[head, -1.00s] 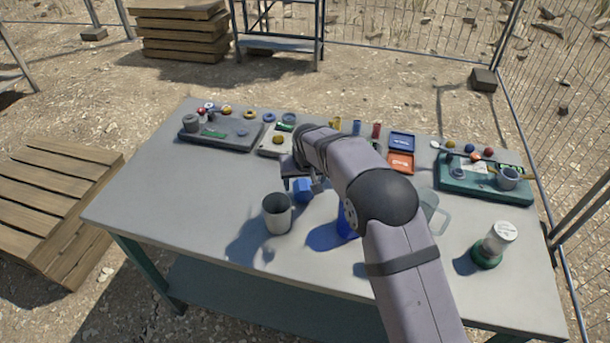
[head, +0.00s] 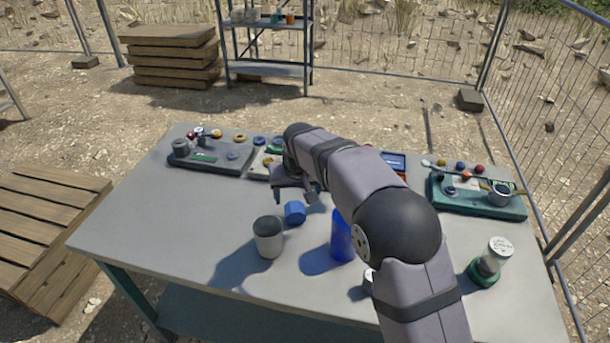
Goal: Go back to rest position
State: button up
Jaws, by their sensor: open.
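My gripper (head: 296,191) is above the middle of the table (head: 190,225), at the end of my arm, which reaches in from the lower right. The jaws are open and hold nothing that I can see; the fingers are small and partly hidden by the wrist. A small blue cylinder (head: 295,212) lies on the table just below the gripper, apart from it.
A grey cup (head: 268,240) stands in front of the blue cylinder. A tall blue object (head: 342,238) stands beside my arm. A green-based jar (head: 490,262) is at the right. Trays (head: 213,158) with small parts line the back. The table's left front is clear.

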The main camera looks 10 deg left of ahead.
jog(key=s+d+r+m+g+y+b, duration=0.25)
jog(key=s+d+r+m, duration=0.2)
jog(key=s+d, duration=0.4)
jog(key=s+d+f+h+p, duration=0.1)
jog(key=s+d+f, duration=0.3)
jog(key=s+d, duration=0.6)
jog(key=s+d+f+g+h+p, duration=0.1)
jog(key=s+d+f+h, duration=0.2)
jog(key=s+d, duration=0.7)
jog(key=d+f, duration=0.2)
jog(key=d, duration=0.1)
jog(key=shift+s+d+f, duration=0.15)
jog(key=shift+s+d, duration=0.2)
jog(key=shift+s, duration=0.05)
